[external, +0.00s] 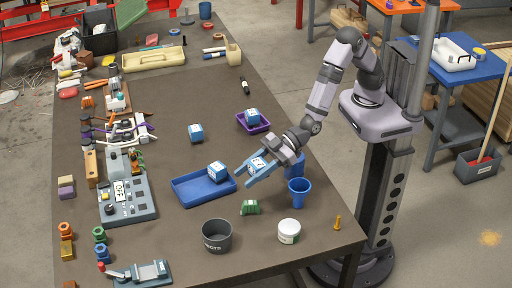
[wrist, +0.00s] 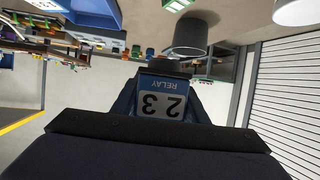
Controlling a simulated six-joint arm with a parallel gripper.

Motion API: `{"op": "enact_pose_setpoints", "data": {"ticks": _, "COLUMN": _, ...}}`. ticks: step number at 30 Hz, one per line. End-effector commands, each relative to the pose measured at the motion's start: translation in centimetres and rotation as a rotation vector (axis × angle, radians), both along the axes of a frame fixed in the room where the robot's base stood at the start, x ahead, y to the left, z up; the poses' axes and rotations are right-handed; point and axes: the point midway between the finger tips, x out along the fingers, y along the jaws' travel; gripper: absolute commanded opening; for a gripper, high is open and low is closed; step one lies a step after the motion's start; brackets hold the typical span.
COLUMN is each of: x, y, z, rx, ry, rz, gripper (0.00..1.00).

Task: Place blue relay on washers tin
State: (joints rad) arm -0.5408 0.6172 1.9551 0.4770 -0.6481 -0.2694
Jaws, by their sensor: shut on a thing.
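My gripper (external: 257,178) is shut on a blue relay (external: 257,165) above the right side of the table. In the wrist view the held relay (wrist: 163,99) shows a white label reading "RELAY" and "23", upside down. A white lidded tin (external: 289,231) with a green band stands near the table's front right, apart from the gripper. A dark grey open tub (external: 217,236) stands left of it; its lettering is only partly readable. I cannot read "washers" on either one.
A blue cup (external: 299,192), a green block (external: 250,207) and a brass piece (external: 338,223) are near the gripper and white tin. A control box (external: 125,199) stands left.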

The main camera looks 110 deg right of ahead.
Motion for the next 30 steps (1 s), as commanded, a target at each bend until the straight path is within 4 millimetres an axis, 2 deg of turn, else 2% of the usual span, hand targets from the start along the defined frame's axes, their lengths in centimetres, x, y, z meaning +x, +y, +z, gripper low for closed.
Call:
{"op": "enact_pose_setpoints", "data": {"ticks": 1, "x": -0.4, "y": 2.7, "z": 0.3, "rx": 0.002, "ry": -0.003, "rz": 0.027, "gripper": 0.14}}
{"op": "enact_pose_setpoints", "data": {"ticks": 6, "x": -2.1, "y": 9.4, "z": 1.2, "rx": 0.001, "ry": -0.002, "rz": 0.085, "gripper": 0.14}}
{"op": "enact_pose_setpoints", "data": {"ticks": 12, "x": -4.0, "y": 14.2, "z": 1.8, "rx": 0.001, "ry": -0.002, "rz": 0.135, "gripper": 0.14}}
{"op": "enact_pose_setpoints", "data": {"ticks": 17, "x": -4.8, "y": 15.9, "z": 2.0, "rx": 0.000, "ry": 0.000, "rz": 0.154, "gripper": 0.14}}
{"op": "enact_pose_setpoints", "data": {"ticks": 23, "x": -5.0, "y": 16.2, "z": 1.8, "rx": -0.002, "ry": 0.000, "rz": 0.157, "gripper": 0.14}}
{"op": "enact_pose_setpoints", "data": {"ticks": 30, "x": -5.0, "y": 16.2, "z": -1.3, "rx": -0.004, "ry": 0.002, "rz": 0.156, "gripper": 0.14}}
